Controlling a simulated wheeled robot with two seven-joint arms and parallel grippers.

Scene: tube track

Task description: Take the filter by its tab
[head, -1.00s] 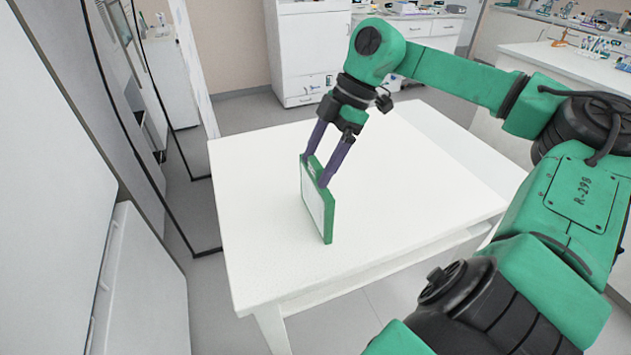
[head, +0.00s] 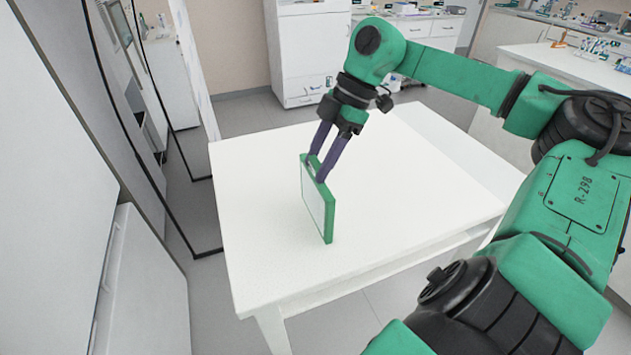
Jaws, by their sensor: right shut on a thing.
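The filter (head: 314,206) is a flat panel with a green frame and a pale face. It stands upright on its edge on the white table (head: 260,250), near the table's middle. My right gripper (head: 315,170) reaches down from above, and its purple fingers are shut at the filter's top edge. The tab itself is small and mostly hidden between the fingertips. My left gripper is out of view.
The table top around the filter is bare. White cabinets and a black-framed opening (head: 195,250) stand close on the left. A white cabinet (head: 305,60) stands behind the table, and a bench with small items (head: 560,60) is at the back right.

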